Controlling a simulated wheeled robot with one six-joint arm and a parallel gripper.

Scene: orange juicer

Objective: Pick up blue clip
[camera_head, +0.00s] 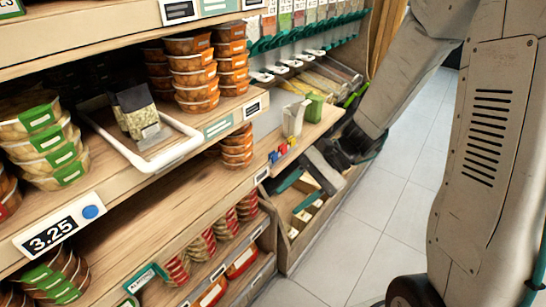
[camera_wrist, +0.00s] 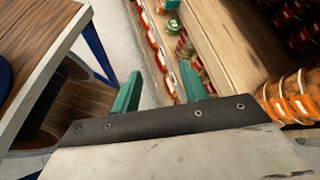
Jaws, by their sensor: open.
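I cannot make out the blue clip in the wrist view.
A white container (camera_head: 294,118) and a green container (camera_head: 314,107) stand behind the clips. Stacked tubs (camera_head: 237,146) stand left of them. A lower bin (camera_head: 288,205) lies under my gripper. The tiled floor (camera_head: 400,185) is open at right. A wooden table (camera_wrist: 35,50) shows in the wrist view.

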